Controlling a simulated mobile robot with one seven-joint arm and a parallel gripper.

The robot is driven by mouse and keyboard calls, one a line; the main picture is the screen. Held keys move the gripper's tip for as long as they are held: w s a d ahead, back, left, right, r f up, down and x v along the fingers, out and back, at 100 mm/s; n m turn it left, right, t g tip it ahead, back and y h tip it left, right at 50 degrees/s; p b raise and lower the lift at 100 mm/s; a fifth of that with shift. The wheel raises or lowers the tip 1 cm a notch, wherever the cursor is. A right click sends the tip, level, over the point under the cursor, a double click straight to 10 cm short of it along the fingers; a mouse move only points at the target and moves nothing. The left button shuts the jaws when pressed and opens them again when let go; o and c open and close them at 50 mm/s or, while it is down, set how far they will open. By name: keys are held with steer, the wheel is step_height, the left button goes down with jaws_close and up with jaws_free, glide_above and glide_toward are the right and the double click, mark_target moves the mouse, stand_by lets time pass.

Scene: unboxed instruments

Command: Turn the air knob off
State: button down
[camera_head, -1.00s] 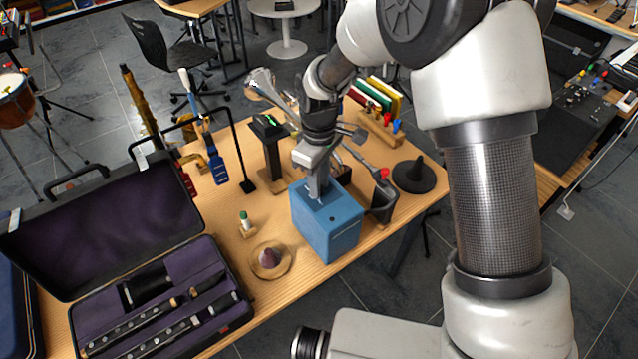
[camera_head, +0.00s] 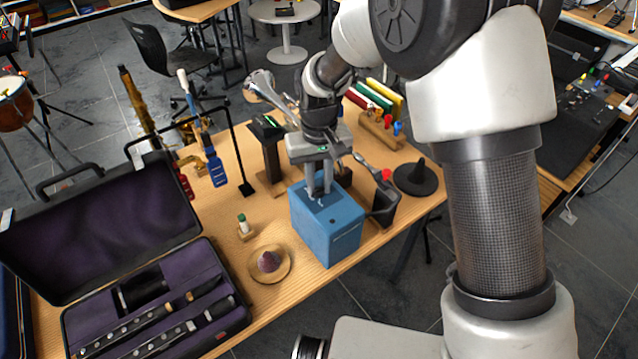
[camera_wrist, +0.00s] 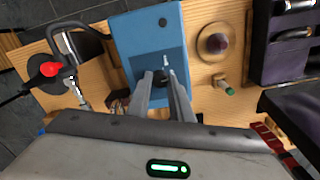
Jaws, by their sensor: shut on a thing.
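A blue box (camera_head: 330,228) stands on the wooden table near its front edge; it also shows in the wrist view (camera_wrist: 150,38). The air knob (camera_wrist: 160,77) is a small dark knob on the box's top face, beside a small white marking. My gripper (camera_wrist: 160,74) points down at the box, with its fingertips on either side of the knob and shut on it. In the head view my gripper (camera_head: 318,193) meets the box top, and its fingers hide the knob.
An open instrument case (camera_head: 150,300) with dark woodwind parts lies at left.

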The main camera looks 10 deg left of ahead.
mark_target(319, 189)
stand_by(0.3)
steer(key=c, duration=1.6)
jaws_free()
step_height(319, 189, up, 18)
steer(key=shift+f+p, duration=0.2)
steer(key=shift+p, duration=0.15)
steer(key=s+d+r+m+t+p, duration=0.2)
steer(key=s+d+r, duration=0.35)
steer(key=d, duration=0.55)
steer(key=s+d+r+m+t+p, duration=0.1)
steer(key=s+d+r+m+t, duration=0.1)
steer(key=s+d+r, duration=0.6)
steer(key=shift+m+t, duration=0.8)
steer(key=shift+m, duration=0.1)
steer(key=s+d, duration=0.1)
steer(key=d, duration=0.1)
steer(key=s+d+f, duration=0.1)
steer(key=d, duration=0.2)
steer(key=s+d+f+p, duration=0.1)
steer(key=s+d, duration=0.1)
steer(key=d, duration=0.1)
steer(key=shift+s+d+f, duration=0.1)
steer(key=shift+f, duration=0.1)
